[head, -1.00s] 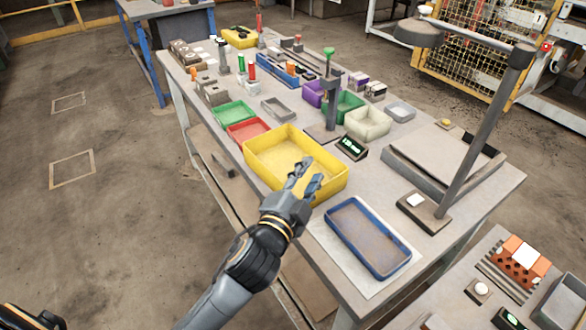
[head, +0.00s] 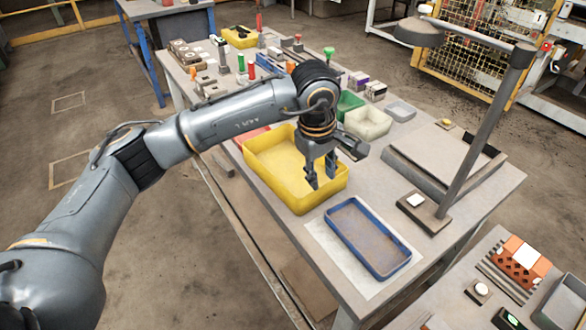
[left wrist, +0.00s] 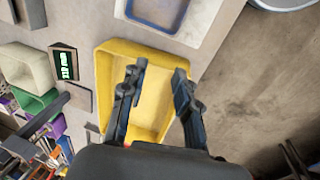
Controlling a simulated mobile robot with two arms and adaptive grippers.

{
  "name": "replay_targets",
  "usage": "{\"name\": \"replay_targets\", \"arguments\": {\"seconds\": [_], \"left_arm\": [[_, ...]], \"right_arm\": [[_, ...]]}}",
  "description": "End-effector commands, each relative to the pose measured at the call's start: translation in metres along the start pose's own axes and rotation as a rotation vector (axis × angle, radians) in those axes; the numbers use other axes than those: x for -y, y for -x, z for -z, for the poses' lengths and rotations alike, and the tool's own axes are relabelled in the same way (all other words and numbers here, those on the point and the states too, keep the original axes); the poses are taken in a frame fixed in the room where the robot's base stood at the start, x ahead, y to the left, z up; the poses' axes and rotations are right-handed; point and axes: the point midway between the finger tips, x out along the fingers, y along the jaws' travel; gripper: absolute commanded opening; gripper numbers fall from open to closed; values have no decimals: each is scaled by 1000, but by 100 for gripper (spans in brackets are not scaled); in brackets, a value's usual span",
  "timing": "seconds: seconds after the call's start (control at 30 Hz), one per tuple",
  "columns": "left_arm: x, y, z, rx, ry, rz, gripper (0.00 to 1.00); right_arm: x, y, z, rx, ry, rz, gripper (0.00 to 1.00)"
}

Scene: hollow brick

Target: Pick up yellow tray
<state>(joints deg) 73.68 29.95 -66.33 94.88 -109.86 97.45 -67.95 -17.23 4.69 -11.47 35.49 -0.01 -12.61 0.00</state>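The yellow tray (head: 268,176) is a deep, empty-looking rectangular bin on the workbench, next to the blue-rimmed tray. My left gripper (head: 322,184) points down over the tray's right part in the head view, with its fingers apart. In the left wrist view the open fingers (left wrist: 155,88) show above the yellow tray (left wrist: 115,58), with nothing between them but the tray behind. I cannot tell whether the fingertips touch the tray. My left forearm hides part of the tray's far side. My right gripper is not in view.
A blue-rimmed tray (head: 362,258) lies on a pale sheet just in front. A lamp post (head: 470,145) stands on the right of the bench (head: 497,178). A green bin (head: 349,103), a cream bin (head: 368,123) and small parts crowd the bench behind.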

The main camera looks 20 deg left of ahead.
Motion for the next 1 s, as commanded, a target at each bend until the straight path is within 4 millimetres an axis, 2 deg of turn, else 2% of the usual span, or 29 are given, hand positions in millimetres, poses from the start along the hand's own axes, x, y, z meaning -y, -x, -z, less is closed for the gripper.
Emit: {"name": "replay_targets", "arguments": {"seconds": [0.03, 0.1, 0.23, 0.37, 0.7, 0.87, 1.0], "left_arm": [[6, 14, 31, -108, -2, 45, 31], [16, 30, 61, -219, 1, 106, 31], [28, 48, 91, -329, 12, 175, 31], [36, 41, 103, -354, 16, 198, 31], [47, -16, 123, -351, 17, 194, 31], [49, -26, 126, -351, 16, 192, 31], [56, -38, 132, -349, 17, 196, 31]], "right_arm": [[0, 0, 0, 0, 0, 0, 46], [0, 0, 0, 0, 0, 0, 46], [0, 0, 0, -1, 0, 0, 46], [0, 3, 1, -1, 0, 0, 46], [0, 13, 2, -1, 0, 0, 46], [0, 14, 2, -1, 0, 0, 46], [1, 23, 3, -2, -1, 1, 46]]}}
